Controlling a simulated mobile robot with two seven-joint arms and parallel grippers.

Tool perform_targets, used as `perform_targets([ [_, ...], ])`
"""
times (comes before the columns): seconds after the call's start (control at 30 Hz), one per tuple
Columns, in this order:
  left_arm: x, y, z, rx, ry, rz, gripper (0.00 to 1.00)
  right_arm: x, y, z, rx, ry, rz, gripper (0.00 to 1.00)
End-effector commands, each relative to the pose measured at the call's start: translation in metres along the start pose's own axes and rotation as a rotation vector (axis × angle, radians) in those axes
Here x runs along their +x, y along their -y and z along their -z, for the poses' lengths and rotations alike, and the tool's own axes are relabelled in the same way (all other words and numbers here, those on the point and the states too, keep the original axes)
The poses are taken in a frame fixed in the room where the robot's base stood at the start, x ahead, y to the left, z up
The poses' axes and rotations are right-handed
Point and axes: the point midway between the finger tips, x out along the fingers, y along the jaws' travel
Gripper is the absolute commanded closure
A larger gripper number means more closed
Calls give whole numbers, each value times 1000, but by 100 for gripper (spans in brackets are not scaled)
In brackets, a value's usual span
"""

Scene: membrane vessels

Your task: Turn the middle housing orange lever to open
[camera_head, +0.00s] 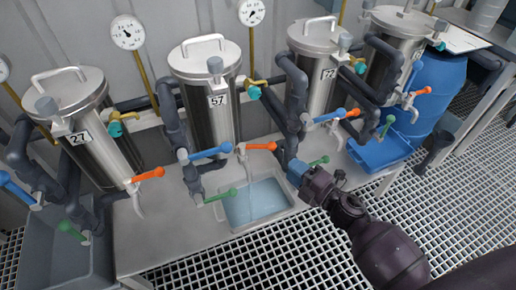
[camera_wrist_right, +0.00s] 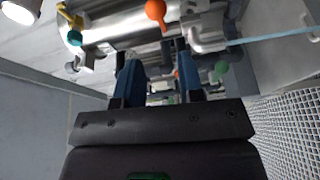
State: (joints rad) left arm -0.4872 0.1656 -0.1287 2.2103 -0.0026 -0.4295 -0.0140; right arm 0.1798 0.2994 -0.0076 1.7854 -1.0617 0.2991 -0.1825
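Steel housing 57 (camera_head: 210,92) stands between housing 27 (camera_head: 97,135) and housing 72 (camera_head: 318,75). Its orange lever (camera_head: 261,146) sticks out sideways to the right from the thin spout valve at its lower front. My right gripper (camera_head: 298,172) is just below and to the right of that lever, apart from it. In the right wrist view, my blue-tipped fingers (camera_wrist_right: 158,75) stand apart; an orange knob end (camera_wrist_right: 156,12) shows above them, and another orange bit appears small between them, not clearly identifiable. My left gripper is out of view.
A sink with water (camera_head: 258,202) lies below housing 57. Blue lever (camera_head: 212,152) and green lever (camera_head: 221,195) sit left of the orange one. Dark pipes crowd the housings. A blue barrel (camera_head: 438,90) stands right. The grating (camera_head: 300,250) in front is open floor.

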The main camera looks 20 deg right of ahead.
Motion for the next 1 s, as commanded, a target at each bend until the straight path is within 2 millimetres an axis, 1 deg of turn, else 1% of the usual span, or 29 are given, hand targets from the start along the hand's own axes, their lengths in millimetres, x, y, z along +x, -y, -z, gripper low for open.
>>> perform_targets([
  [0.03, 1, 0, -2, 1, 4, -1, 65, 6, 2, -1, -32, -17, 3, 65],
  [0.1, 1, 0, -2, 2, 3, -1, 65, 10, 2, -1, -61, -34, 4, 65],
  [0.27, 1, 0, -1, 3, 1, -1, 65, 21, 0, 0, -74, -41, 2, 65],
  [0.37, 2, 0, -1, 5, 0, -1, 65, 34, 0, 0, -73, -41, 1, 65],
  [0.7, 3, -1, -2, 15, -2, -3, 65, 90, 2, 3, -70, -40, 3, 65],
  [0.83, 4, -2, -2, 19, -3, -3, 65, 106, 2, 3, -70, -38, 3, 65],
  [1.0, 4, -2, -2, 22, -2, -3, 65, 116, 1, 3, -69, -37, 3, 65],
])
